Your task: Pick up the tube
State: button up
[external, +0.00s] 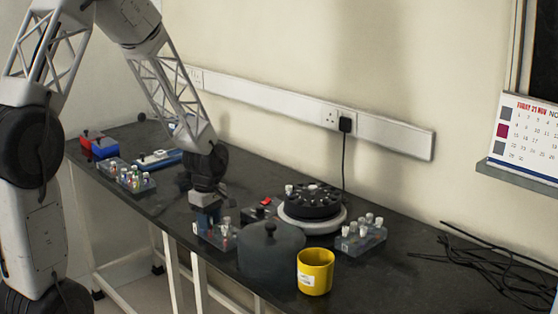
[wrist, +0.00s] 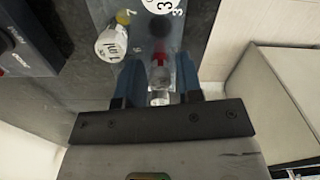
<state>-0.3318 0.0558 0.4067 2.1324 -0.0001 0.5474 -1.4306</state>
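My gripper (wrist: 157,78) points down with its two blue fingers apart. A clear tube (wrist: 160,78) with a red part lies between the fingers in the wrist view, and a small gap seems to show on each side of it. Whether either finger touches it cannot be told. In the external view my gripper (external: 206,207) is low over a clear rack (external: 215,236) of white-capped tubes, and the tube between the fingers cannot be made out there. A white-capped tube (wrist: 110,46) leans to the left of the fingers in the wrist view.
A dark lidded pot (external: 270,258) and a yellow mug (external: 315,272) stand just right of the rack. A round black centrifuge-like device (external: 312,203) and another tube rack (external: 361,236) are farther right. Loose black cables (external: 490,265) lie at the right end.

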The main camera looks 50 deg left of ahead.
jog(key=shift+c, duration=0.4)
grip_shut()
jog(key=shift+r, duration=0.1)
dwell(0.3)
jog(key=shift+r, duration=0.7)
notch_tip(320, 180, up, 2)
jog(key=s+d, duration=0.2)
jog(key=s, duration=0.5)
jog(key=s+d+r, duration=0.1)
jog(key=s+d, duration=0.2)
jog(key=s, duration=0.5)
jog(key=shift+r, duration=0.15)
jog(key=shift+s, duration=0.1)
